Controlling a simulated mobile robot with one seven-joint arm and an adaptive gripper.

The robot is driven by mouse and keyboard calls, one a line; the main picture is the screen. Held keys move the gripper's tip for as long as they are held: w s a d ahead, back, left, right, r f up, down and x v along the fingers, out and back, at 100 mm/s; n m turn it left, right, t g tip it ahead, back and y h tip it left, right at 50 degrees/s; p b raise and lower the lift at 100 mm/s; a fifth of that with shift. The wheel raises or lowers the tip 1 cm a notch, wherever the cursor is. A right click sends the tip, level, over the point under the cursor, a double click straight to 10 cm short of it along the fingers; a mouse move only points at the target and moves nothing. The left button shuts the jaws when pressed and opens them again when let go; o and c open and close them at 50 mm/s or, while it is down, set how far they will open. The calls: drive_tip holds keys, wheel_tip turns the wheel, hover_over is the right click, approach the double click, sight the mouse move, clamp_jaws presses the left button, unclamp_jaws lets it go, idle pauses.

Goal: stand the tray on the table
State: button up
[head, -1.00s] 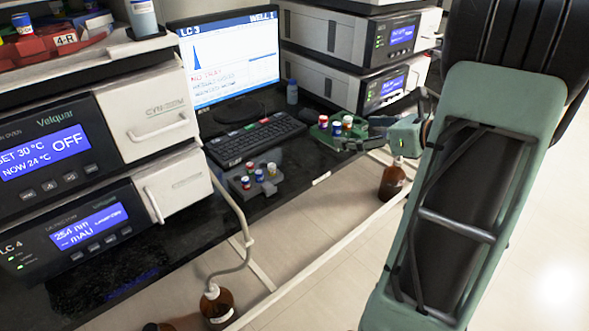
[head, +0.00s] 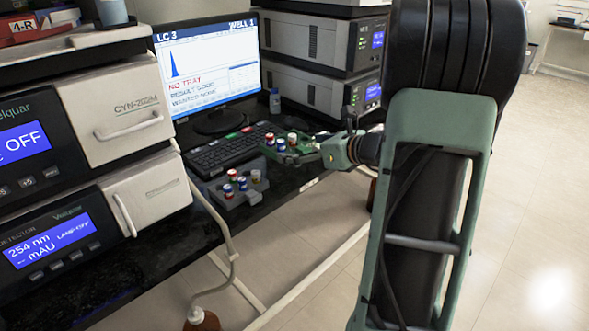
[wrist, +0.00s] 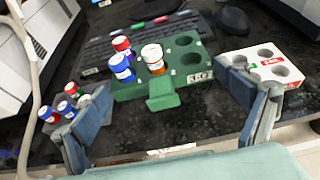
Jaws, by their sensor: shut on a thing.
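The green tray (wrist: 190,82) has a front tab and carries vials with red, blue and white caps at its left, with empty round holes at its right. In the head view the tray (head: 283,157) is at the bench's front, by the keyboard's right end. My gripper (wrist: 168,84) has its two fingers at the tray's left and right ends and is shut on it. In the head view my gripper (head: 322,153) reaches the tray from the right. The tray looks level. I cannot tell whether its underside touches the black table (wrist: 215,128).
A grey rack (head: 240,193) with several vials stands left of the tray. A white rack (wrist: 258,55) with empty holes is close to the right finger. The keyboard (head: 222,153) lies behind, below the monitor (head: 210,70). Instruments (head: 115,110) stand at the left.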

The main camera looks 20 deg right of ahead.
sight(295, 171)
drive_tip(key=shift+w+a+f, duration=0.25)
drive_tip(key=shift+f, duration=0.1)
drive_tip(key=f, duration=0.1)
drive_tip(key=f+b, duration=0.1)
drive_tip(key=f, duration=0.1)
drive_tip(key=w+a+f+b, duration=0.1)
drive_tip(key=shift+f, duration=0.3)
drive_tip(key=shift+f+b, duration=0.15)
drive_tip(key=shift+b, duration=0.2)
drive_tip(key=o, duration=0.9)
